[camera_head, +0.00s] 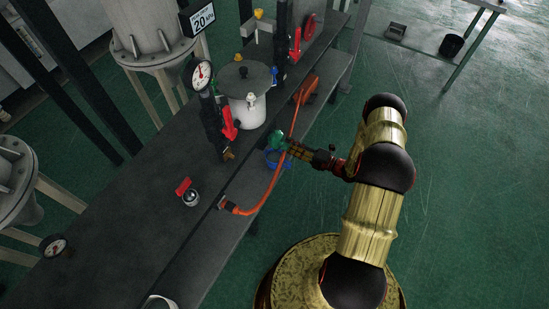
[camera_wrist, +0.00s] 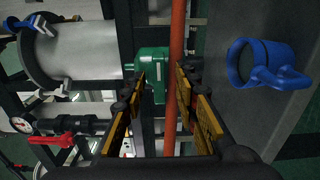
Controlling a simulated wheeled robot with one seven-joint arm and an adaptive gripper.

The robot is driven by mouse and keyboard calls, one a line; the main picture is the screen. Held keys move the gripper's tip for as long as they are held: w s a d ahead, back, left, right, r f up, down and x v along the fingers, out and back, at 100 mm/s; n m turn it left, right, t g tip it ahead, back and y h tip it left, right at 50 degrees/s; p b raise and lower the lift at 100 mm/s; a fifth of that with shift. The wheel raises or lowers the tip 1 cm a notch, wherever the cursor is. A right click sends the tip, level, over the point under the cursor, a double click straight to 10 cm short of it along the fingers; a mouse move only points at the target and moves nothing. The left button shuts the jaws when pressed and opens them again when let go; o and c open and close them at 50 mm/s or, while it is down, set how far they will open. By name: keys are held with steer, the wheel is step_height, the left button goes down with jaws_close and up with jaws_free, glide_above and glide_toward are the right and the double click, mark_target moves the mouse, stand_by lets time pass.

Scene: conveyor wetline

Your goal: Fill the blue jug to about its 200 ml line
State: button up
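The blue jug (camera_head: 275,160) is at the bench's right edge in the head view, partly hidden behind a green block (camera_head: 277,140) and my gripper. In the wrist view the jug (camera_wrist: 250,62) is on the right, apart from my fingers, with its handle toward the lower right. Its markings and any contents cannot be made out. My gripper (camera_wrist: 165,110) is open, with its yellow-padded fingers well apart. The green block (camera_wrist: 152,75) and an orange hose (camera_wrist: 173,60) show between the fingers in the wrist view; I cannot tell whether the fingers touch either.
The orange hose (camera_head: 271,185) also curves along the grey bench (camera_head: 135,235). A white lidded tank (camera_head: 245,106), a gauge (camera_head: 201,75) and a red valve handle (camera_head: 228,123) stand behind. Another red-handled fitting (camera_head: 187,194) is nearer.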

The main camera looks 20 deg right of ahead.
steer(key=v, duration=0.7)
stand_by(0.4)
stand_by(0.5)
